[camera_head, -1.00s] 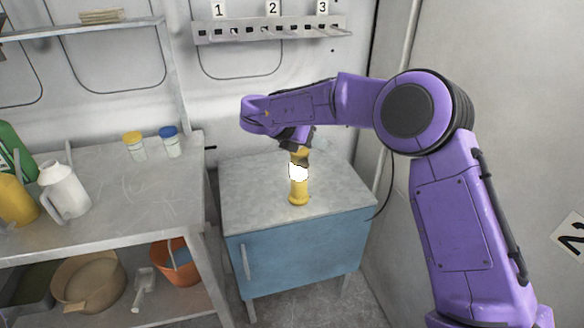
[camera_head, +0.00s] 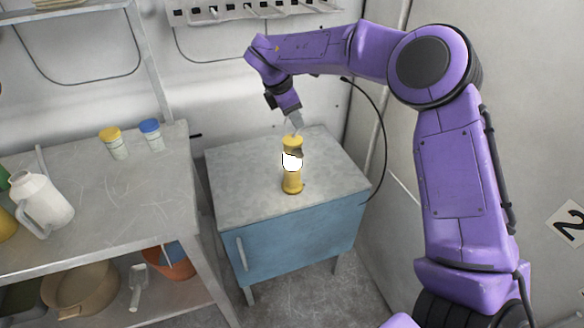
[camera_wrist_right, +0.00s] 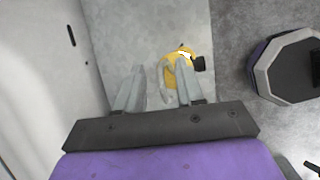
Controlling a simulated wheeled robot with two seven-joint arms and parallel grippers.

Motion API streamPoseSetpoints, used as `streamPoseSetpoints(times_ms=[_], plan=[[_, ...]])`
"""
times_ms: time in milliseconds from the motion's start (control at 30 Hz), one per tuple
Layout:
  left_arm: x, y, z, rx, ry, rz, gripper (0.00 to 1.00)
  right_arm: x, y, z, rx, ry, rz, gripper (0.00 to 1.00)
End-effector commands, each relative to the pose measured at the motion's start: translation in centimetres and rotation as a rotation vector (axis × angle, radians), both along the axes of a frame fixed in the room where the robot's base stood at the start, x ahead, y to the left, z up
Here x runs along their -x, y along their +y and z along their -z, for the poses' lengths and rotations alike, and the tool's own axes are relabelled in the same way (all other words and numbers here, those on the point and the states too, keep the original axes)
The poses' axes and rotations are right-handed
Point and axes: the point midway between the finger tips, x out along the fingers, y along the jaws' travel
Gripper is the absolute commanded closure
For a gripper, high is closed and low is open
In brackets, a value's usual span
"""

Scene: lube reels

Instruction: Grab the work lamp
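The work lamp (camera_head: 292,178), yellow with a glowing white middle, stands upright on the grey top of the blue cabinet (camera_head: 300,245). My right gripper (camera_head: 294,126) points down just above the lamp's top in the head view. In the right wrist view its two fingers (camera_wrist_right: 158,82) are spread apart with nothing clamped. The yellow lamp (camera_wrist_right: 171,77) lies beyond them there, nearer the right finger, which partly covers it. Whether a finger touches the lamp I cannot tell. My left gripper is not in view.
A grey shelf table (camera_head: 120,200) at left holds a yellow-lidded jar (camera_head: 112,142), a blue-lidded jar (camera_head: 151,135) and a white jug (camera_head: 42,200). A black cable (camera_head: 381,130) runs behind the cabinet. The cabinet top around the lamp is clear.

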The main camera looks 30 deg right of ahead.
Motion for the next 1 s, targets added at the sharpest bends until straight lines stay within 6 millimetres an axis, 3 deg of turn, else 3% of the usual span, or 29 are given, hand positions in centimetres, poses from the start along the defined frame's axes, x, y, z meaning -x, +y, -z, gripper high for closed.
streamPoseSetpoints(times_ms=[200,300,333,1000], plan=[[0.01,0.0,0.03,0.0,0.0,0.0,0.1,-0.01,-0.01,0.09,0.0,0.0,-0.001,0.66],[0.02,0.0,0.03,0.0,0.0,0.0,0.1,-0.02,0.01,0.08,0.0,0.0,-0.001,0.98],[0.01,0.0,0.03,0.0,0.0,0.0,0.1,-0.02,0.01,0.08,0.0,0.0,-0.001,1.0],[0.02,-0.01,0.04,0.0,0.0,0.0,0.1,0.0,-0.01,0.12,0.001,0.001,-0.002,1.0]])
